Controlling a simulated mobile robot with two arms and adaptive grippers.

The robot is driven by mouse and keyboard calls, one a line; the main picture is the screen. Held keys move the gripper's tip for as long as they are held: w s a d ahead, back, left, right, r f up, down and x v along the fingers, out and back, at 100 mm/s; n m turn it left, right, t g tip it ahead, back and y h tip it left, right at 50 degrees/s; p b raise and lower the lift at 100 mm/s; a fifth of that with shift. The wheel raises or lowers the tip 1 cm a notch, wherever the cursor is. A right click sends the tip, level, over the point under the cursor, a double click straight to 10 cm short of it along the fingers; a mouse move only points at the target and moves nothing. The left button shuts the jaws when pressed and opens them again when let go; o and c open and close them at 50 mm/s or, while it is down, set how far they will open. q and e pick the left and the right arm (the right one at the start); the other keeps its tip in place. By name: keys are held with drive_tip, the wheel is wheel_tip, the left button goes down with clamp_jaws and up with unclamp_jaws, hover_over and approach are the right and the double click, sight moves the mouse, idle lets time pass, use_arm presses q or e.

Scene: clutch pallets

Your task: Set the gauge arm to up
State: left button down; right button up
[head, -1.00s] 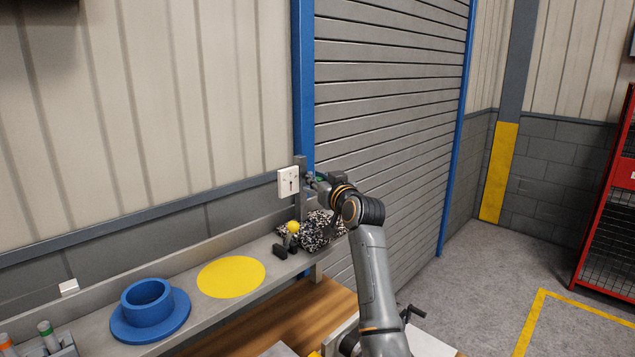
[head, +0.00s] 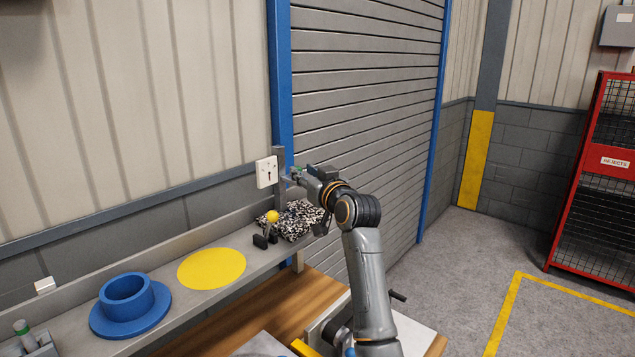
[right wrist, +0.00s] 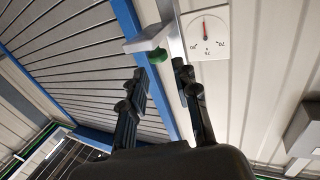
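The white gauge plate (head: 266,172) with a dark pointer is mounted by the blue door post. In the right wrist view the gauge dial (right wrist: 206,34) shows numbers and a thin needle. A pale block with a green end (right wrist: 146,41) juts out beside the dial; I cannot tell for sure that it is the gauge arm. My right gripper (head: 292,178) is just right of the gauge plate in the head view. In the right wrist view its two dark fingers (right wrist: 168,68) are apart, with the green end near the left fingertip; contact is unclear. My left gripper is out of view.
Below on the grey shelf are a yellow-knobbed lever (head: 272,217), a speckled cloth-like bundle (head: 298,219), a yellow disc (head: 212,268) and a blue flanged ring (head: 130,308). A grey roller shutter (head: 365,110) is behind my right arm. A red mesh cage (head: 600,180) stands right.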

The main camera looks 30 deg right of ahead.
drive_tip(key=s, duration=0.7)
drive_tip(key=shift+a, duration=0.2)
drive_tip(key=shift+s, duration=0.1)
